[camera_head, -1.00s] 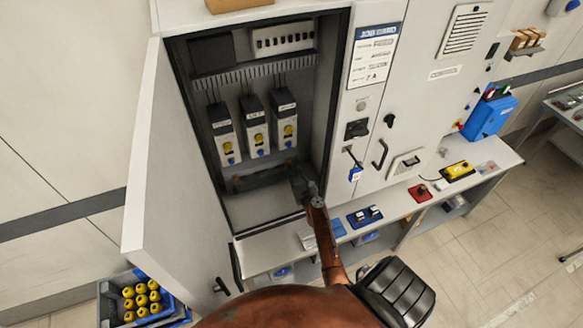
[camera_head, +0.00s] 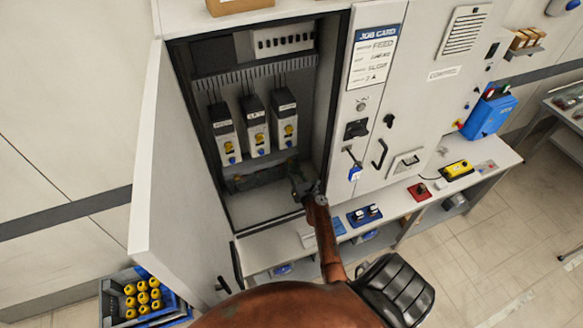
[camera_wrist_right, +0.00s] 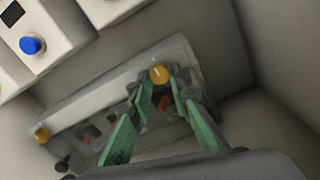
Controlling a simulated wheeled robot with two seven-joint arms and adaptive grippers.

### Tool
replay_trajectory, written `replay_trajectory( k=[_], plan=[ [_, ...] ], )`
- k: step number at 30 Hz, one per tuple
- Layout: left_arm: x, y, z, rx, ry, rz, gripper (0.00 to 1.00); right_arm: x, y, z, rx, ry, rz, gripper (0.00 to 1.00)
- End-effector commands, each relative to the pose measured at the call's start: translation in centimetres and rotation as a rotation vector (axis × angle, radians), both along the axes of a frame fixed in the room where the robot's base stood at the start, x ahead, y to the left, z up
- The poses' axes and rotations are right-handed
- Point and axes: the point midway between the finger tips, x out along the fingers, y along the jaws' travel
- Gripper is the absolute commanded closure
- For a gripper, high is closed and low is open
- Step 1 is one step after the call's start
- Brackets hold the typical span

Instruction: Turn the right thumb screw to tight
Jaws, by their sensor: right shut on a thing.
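In the right wrist view, a grey unit lies across the cabinet floor with a round yellow thumb screw at each end. The right thumb screw (camera_wrist_right: 159,72) sits between the tips of my right gripper's (camera_wrist_right: 160,82) green-padded fingers. The gripper is shut on it, and a pale line shows on the screw's face. The left thumb screw (camera_wrist_right: 42,134) stands free at the unit's other end. In the head view my right gripper (camera_head: 296,172) reaches low into the open cabinet and hides the right screw. My left gripper is out of view.
Several modules (camera_head: 256,128) with yellow and blue knobs hang above the gripper. The cabinet's side wall (camera_head: 326,110) is close to its right. The open door (camera_head: 165,170) stands at the left. A bench (camera_head: 405,205) runs along the front, and a crate (camera_head: 118,300) holds yellow knobs.

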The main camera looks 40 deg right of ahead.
Motion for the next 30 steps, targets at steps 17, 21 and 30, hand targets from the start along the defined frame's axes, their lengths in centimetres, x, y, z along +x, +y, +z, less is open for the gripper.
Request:
replay_trajectory(
  k=[17, 21, 30],
  plan=[
    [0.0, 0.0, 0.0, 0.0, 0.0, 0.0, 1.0, 0.0, 0.0, -0.1, -0.001, 0.001, 0.0, 0.65],
    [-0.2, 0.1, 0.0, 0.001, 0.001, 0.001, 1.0, -0.1, 0.0, -0.1, -0.001, 0.001, 0.0, 0.65],
    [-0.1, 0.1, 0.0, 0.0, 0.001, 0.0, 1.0, -4.0, 1.2, -0.2, 0.0, 0.004, -0.001, 0.65]
  ],
)
